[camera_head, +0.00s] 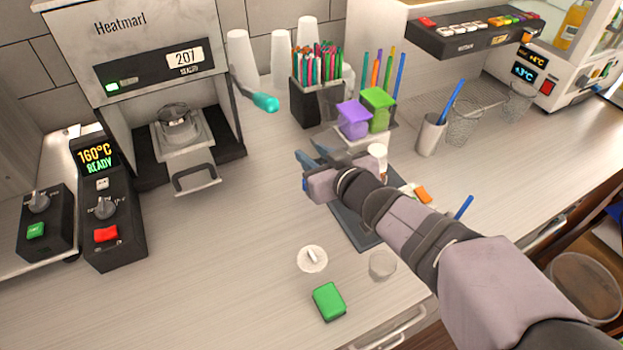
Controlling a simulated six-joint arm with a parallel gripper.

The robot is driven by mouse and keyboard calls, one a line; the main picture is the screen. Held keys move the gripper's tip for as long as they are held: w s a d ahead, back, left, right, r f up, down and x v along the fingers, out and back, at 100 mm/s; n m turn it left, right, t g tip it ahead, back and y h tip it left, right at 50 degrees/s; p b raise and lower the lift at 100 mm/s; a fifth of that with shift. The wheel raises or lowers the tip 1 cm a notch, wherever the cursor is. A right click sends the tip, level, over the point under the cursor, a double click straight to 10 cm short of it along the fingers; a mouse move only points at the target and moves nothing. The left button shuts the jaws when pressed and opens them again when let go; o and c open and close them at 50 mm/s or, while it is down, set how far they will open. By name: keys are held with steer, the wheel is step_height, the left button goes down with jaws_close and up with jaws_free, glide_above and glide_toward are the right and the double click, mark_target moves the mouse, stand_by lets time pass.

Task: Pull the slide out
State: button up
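The cup sealer (160,50) stands at the back left, with "Heatmarl" and a display reading 207 on its front. Its slide (188,140) is a light metal plate low in the machine's opening, with a round metal cup holder (177,122) on it. A dark U-shaped handle (194,176) sticks out at the slide's front. My gripper (314,158) is to the right of the handle, well apart from it, above the counter near a dark mat. Its blue fingertips show some space between them, and nothing shows held.
A control box (103,205) reads 160°C READY at the left. A teal-tipped lever (265,102) juts from the sealer's right side. A straw holder (315,101) and lidded containers (354,119) stand behind my gripper. A green block (329,301) lies in front. Counter between handle and gripper is clear.

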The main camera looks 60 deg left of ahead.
steer(key=d+f+n+b, duration=0.1)
steer(key=d+n+b, duration=0.1)
steer(key=n, duration=0.3)
steer(key=d+f+n+b, duration=0.2)
steer(key=n+b, duration=0.2)
steer(key=n, duration=0.2)
steer(key=d+f+n+b, duration=0.1)
steer(key=d+n+b, duration=0.1)
steer(key=n+b, duration=0.2)
steer(key=shift+s+d+f+n, duration=0.1)
steer(key=shift+f+n, duration=0.2)
steer(key=shift+n, duration=0.6)
steer(key=n, duration=0.2)
steer(key=f+n, duration=0.1)
steer(key=n, duration=0.1)
steer(key=shift+s+d, duration=0.1)
steer(key=shift+d, duration=0.05)
steer(key=n, duration=0.2)
steer(key=shift+f+n, duration=0.1)
steer(key=shift+n, duration=0.3)
steer(key=n, duration=0.4)
steer(key=shift+s+d+f, duration=0.1)
steer(key=shift+f, duration=0.05)
steer(key=n, duration=0.8)
